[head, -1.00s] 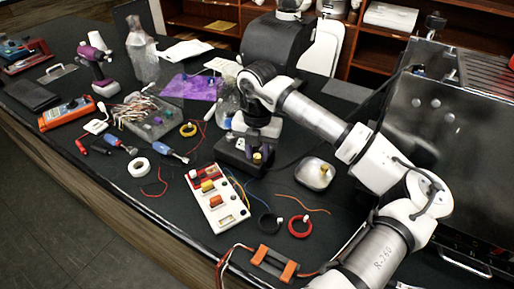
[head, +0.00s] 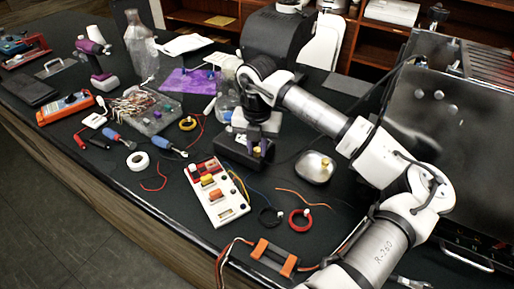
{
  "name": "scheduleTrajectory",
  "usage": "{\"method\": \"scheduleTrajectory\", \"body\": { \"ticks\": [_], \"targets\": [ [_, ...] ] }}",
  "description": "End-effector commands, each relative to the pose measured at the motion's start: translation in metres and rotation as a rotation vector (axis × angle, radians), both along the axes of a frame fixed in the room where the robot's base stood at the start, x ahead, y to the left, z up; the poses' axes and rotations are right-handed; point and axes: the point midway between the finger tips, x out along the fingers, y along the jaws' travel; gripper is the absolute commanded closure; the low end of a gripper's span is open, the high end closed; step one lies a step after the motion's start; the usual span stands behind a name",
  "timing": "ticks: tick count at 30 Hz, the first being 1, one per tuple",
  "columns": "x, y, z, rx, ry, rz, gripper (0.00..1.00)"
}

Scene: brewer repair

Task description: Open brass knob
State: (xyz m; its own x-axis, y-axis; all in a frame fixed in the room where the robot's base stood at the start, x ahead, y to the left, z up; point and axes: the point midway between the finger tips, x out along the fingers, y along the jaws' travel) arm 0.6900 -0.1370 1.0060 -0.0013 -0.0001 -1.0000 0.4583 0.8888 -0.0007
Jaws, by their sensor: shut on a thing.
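The small brass knob (head: 257,151) stands on a low black box (head: 236,158) near the middle of the bench. My gripper (head: 254,141) reaches down over this box from above. Its fingers are shut at the knob and partly cover the box top. The exact contact is small and dark, so the knob's angle cannot be told.
A white panel with coloured switches (head: 217,192) lies in front of the box. A metal dish (head: 315,167) is to its right. A red ring (head: 300,219) and a black ring (head: 271,216) lie nearer. A large metal machine (head: 450,130) stands at right.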

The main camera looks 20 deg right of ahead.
Motion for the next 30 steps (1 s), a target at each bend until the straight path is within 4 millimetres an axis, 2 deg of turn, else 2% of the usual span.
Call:
{"method": "scheduleTrajectory", "body": {
  "ticks": [7,30],
  "targets": [
    [0.0007,-0.0007,-0.0063,-0.003,-0.004,0.169,1.0],
    [0.0007,-0.0013,-0.0018,-0.002,-0.003,0.899,1.0]
  ]
}}
